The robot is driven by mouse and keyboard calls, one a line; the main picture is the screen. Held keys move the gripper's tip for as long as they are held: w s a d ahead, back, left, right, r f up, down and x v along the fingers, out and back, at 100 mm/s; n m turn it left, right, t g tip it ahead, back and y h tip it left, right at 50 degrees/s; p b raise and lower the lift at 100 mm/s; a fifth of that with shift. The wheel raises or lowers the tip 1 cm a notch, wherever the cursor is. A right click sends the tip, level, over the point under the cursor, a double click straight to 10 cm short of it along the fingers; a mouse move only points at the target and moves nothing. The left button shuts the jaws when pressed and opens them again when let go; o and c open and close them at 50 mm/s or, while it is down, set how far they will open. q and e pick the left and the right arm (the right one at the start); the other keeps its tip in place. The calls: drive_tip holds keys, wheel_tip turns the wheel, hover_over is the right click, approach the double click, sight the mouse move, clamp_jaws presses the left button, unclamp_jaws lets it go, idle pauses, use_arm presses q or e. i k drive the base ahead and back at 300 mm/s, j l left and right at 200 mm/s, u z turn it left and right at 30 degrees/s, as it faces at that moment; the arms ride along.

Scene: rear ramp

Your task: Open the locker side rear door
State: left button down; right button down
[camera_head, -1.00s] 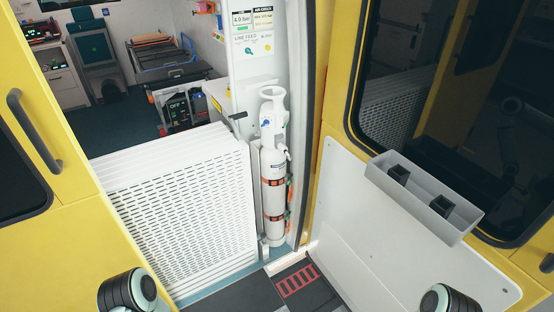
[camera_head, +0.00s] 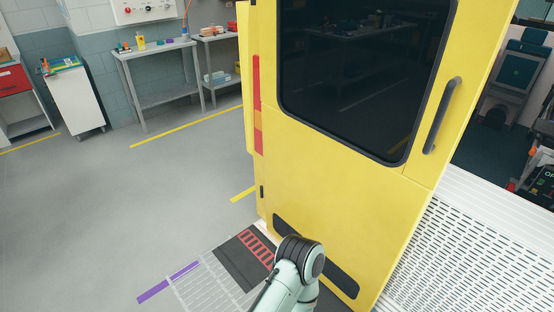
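A yellow rear door (camera_head: 385,195) with a dark window (camera_head: 352,80) fills the middle of the head view. Its outer face is toward me, and it stands at the left of the open rear entrance. A dark upright handle (camera_head: 442,115) is near its right edge. I cannot tell whether the door is latched. I cannot tell from its outer face whether it is the locker side one. A link of one of my arms rises at the bottom middle, in front of the door's lower part. Neither gripper is in view.
A white perforated ramp panel (camera_head: 470,262) stands in the entrance at right, with a dark seat (camera_head: 515,70) behind it. A black step with red stripes (camera_head: 240,262) is at the door's lower left. Workbenches (camera_head: 160,75) and a white cabinet (camera_head: 75,100) line the wall; grey floor lies clear between.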

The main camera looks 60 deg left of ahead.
sight(367, 106)
drive_tip(key=u, duration=1.45)
drive_tip(key=l, duration=0.55)
drive_tip(key=i+l, duration=0.15)
drive_tip(key=l, duration=0.4)
drive_tip(key=l+u, duration=0.3)
drive_tip(key=u, duration=0.15)
drive_tip(key=l+u, duration=0.45)
drive_tip(key=j, duration=0.1)
